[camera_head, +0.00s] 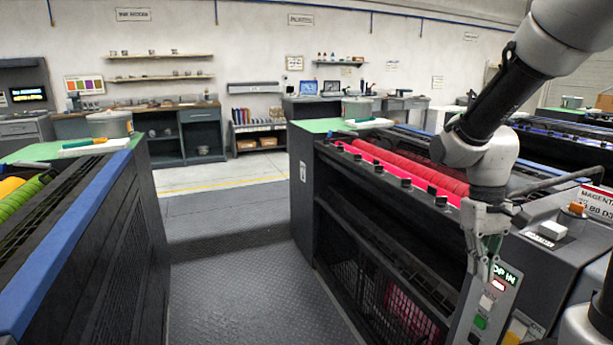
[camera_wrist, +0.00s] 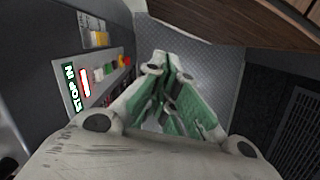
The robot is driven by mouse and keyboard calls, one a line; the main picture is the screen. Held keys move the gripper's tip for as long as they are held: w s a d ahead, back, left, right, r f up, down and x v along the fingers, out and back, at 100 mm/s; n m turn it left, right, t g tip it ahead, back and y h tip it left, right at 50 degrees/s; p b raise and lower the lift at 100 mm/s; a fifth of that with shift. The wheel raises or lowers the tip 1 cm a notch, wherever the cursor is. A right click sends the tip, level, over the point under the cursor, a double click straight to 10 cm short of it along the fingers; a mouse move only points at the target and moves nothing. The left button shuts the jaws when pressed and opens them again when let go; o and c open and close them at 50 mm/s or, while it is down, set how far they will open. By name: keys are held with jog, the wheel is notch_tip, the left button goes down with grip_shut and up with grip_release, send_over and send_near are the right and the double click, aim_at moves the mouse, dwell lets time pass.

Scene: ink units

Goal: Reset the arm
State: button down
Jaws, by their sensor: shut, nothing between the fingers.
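My gripper (camera_head: 483,277) hangs down from my grey and black arm at the right of the head view. It is shut and empty, in front of the control panel of the magenta press unit. In the wrist view its fingers (camera_wrist: 172,60), with green inner faces, come together above the grey floor. The control panel (camera_head: 497,310) has a lit green display and a green button. It also shows at the left of the wrist view (camera_wrist: 98,80). I cannot tell how far the fingertips are from the panel.
The magenta press unit (camera_head: 306,190) stands at the right, with red rollers (camera_head: 410,172) on top. Another press unit (camera_head: 95,235) with yellow and green rollers is at the left. The aisle floor (camera_head: 240,290) between them is clear. Workbenches and shelves line the back wall.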

jog(key=s+d+r+m+t, duration=0.1)
jog(key=s+r+t, duration=0.5)
jog(key=s+r, duration=0.3)
notch_tip(320, 180, up, 4)
jog(key=shift+d+f+t, duration=0.1)
jog(key=shift+d+t, duration=0.05)
jog(key=shift+t, duration=0.25)
jog(key=shift+s, duration=0.1)
dwell(1.2)
